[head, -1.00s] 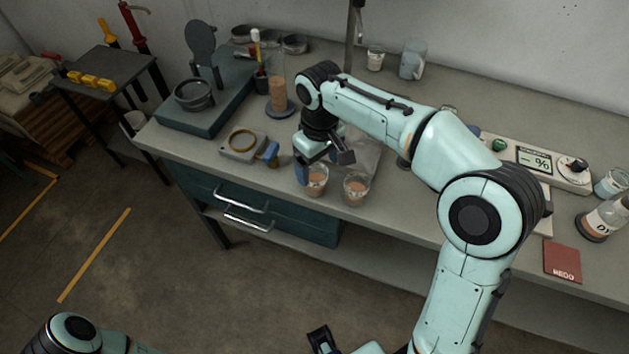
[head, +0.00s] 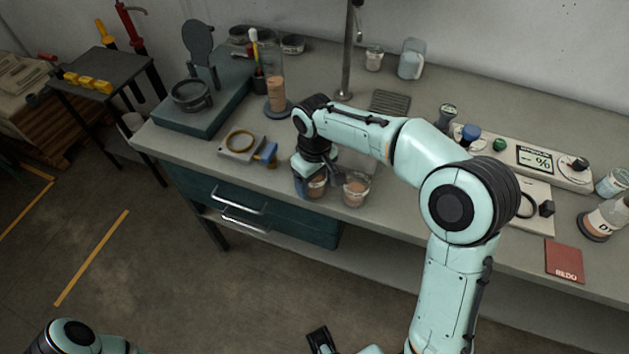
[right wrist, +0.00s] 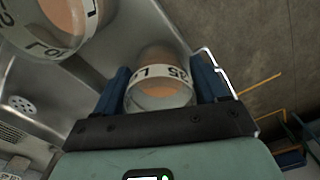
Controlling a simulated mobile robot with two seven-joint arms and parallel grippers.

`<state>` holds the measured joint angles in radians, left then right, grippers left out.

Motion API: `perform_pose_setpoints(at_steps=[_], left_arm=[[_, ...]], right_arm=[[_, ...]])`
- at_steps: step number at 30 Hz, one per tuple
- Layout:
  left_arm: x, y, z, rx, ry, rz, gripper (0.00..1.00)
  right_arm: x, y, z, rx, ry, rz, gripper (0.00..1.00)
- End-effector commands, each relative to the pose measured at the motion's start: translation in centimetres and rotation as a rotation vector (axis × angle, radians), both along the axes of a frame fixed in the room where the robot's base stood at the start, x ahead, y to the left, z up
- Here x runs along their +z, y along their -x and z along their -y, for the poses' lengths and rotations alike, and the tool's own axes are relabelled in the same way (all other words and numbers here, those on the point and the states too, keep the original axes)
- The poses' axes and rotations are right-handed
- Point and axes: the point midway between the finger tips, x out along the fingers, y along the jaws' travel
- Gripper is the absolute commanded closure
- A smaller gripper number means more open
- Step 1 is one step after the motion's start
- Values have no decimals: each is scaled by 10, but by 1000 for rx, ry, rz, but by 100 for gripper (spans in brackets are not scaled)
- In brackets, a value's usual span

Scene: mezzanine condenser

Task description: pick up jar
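A small clear jar (head: 317,187) with tan contents stands near the front edge of the bench. A second similar jar (head: 354,190) stands just right of it. My right gripper (head: 316,180) is down at the first jar, pointing downward. In the right wrist view, this jar (right wrist: 160,88) with a printed white band sits between the two blue fingers of my right gripper (right wrist: 163,82). The fingers are wide apart, close to its sides; firm contact is not clear. The second jar (right wrist: 62,22) is at upper left.
A ring-topped block (head: 240,142) with a blue knob lies left of the jars. A tall glass cylinder (head: 277,92) stands behind it. A tap (head: 347,60) rises behind my right arm. A control panel (head: 536,160) and red booklet (head: 565,262) are at right.

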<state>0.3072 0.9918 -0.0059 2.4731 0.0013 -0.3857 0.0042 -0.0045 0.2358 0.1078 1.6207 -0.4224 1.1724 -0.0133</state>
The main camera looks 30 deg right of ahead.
Motion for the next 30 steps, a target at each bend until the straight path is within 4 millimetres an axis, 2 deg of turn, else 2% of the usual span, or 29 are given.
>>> perform_pose_setpoints(at_steps=[1, 3, 4, 20, 30], left_arm=[[0, 0, 0, 0, 0, 0, 57], [0, 0, 0, 0, 0, 0, 57], [0, 0, 0, 0, 0, 0, 57], [1, 0, 0, 0, 0, 0, 57], [6, -2, 0, 0, 0, 2, 57]], right_arm=[[0, 0, 0, 0, 0, 0, 46], [0, 0, 0, 0, 0, 0, 69], [0, 0, 0, 0, 0, 0, 71], [7, -1, 0, 0, -1, 3, 71], [37, -1, 0, 0, 0, 4, 71]])
